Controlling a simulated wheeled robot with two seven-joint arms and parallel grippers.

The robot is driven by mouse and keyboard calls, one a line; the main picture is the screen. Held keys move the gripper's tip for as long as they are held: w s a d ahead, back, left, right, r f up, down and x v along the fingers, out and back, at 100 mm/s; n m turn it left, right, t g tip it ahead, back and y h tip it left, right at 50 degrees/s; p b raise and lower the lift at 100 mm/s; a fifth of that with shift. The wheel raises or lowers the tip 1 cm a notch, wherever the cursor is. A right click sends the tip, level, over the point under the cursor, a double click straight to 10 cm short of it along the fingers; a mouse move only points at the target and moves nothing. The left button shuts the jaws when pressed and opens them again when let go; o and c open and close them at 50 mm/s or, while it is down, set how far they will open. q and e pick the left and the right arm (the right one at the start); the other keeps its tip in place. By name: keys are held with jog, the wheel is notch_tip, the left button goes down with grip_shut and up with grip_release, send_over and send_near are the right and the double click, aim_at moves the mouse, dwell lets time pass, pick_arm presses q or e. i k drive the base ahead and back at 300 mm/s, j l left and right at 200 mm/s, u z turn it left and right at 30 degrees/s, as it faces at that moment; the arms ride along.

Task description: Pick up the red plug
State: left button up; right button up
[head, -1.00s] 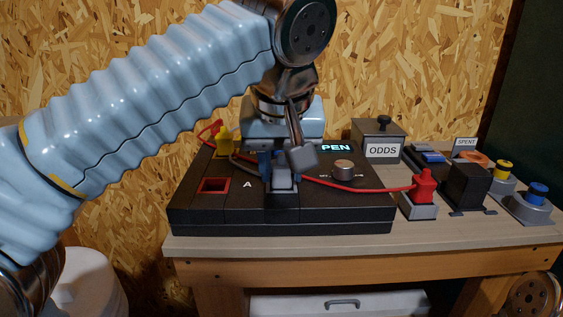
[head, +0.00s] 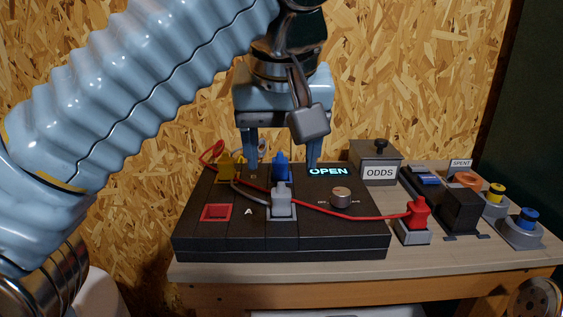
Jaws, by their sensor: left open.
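The red plug (head: 419,213) stands upright in a grey holder (head: 414,236) on the bench, right of the black panel (head: 230,245). A red cable (head: 330,211) runs from it leftward across the panel. A red-framed square socket (head: 216,212) is at the panel's left front. My left gripper (head: 282,166) is open, fingers pointing down above the back of the panel, at either side of a blue plug (head: 281,167). It is well left of the red plug. Whether the fingers touch anything is unclear. My right gripper is out of view.
A grey plug (head: 283,200) and a yellow plug (head: 227,168) stand on the panel, with a knob (head: 341,197) and a lit OPEN display (head: 328,171). An ODDS box (head: 380,170), a black block (head: 460,211) and yellow- and blue-topped items (head: 528,218) stand at right.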

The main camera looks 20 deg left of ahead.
aim_at(417, 221)
jog(key=k, duration=1)
